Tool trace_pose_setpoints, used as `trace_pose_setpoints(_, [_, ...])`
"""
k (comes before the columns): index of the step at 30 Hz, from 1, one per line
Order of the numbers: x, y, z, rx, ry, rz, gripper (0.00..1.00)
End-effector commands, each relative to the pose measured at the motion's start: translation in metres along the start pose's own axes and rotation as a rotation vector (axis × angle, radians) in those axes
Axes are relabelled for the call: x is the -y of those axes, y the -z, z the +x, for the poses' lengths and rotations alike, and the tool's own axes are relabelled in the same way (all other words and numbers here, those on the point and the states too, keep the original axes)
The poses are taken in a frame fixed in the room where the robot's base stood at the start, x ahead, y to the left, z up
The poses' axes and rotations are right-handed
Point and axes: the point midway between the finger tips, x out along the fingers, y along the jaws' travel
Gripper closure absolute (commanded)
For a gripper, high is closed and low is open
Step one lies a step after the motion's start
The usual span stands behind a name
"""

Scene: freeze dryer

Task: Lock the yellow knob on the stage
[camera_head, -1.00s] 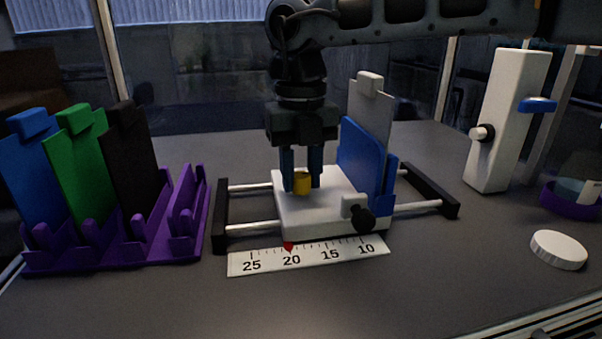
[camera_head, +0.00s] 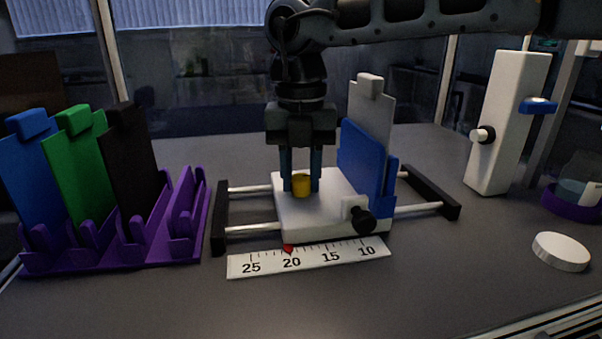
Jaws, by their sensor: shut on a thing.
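The yellow knob (camera_head: 301,186) stands on top of the white stage (camera_head: 325,219), towards its left side. My gripper (camera_head: 301,183) points straight down over the stage, with its two blue fingers on either side of the knob. The fingers are shut on the knob and cover part of its sides. The stage sits on two metal rails between black end bars (camera_head: 220,216). A blue holder (camera_head: 364,165) with a grey plate (camera_head: 370,108) stands on the stage's right side. The red pointer (camera_head: 288,248) sits near 20 on the scale (camera_head: 309,257).
A purple rack (camera_head: 110,255) with blue, green and black plates stands at the left. A black knob (camera_head: 362,221) juts from the stage's front. A white post (camera_head: 508,125), a white round lid (camera_head: 561,251) and a purple ring (camera_head: 571,201) are at the right. The front table is clear.

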Motion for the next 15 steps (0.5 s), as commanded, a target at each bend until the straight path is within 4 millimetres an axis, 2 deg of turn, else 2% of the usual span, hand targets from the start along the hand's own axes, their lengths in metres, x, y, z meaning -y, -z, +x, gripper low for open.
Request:
trace_pose_setpoints(2, [-0.0001, -0.0002, -0.0005, 0.001, -0.001, 0.001, 0.97])
trace_pose_setpoints(3, [-0.0001, -0.0002, -0.0005, 0.001, -0.001, 0.001, 0.66])
trace_pose_setpoints(11, [0.0000, -0.0001, -0.0003, 0.000, 0.000, 0.000, 0.41])
trace_pose_setpoints(15, [0.0000, -0.0001, -0.0002, 0.000, 0.000, 0.000, 0.41])
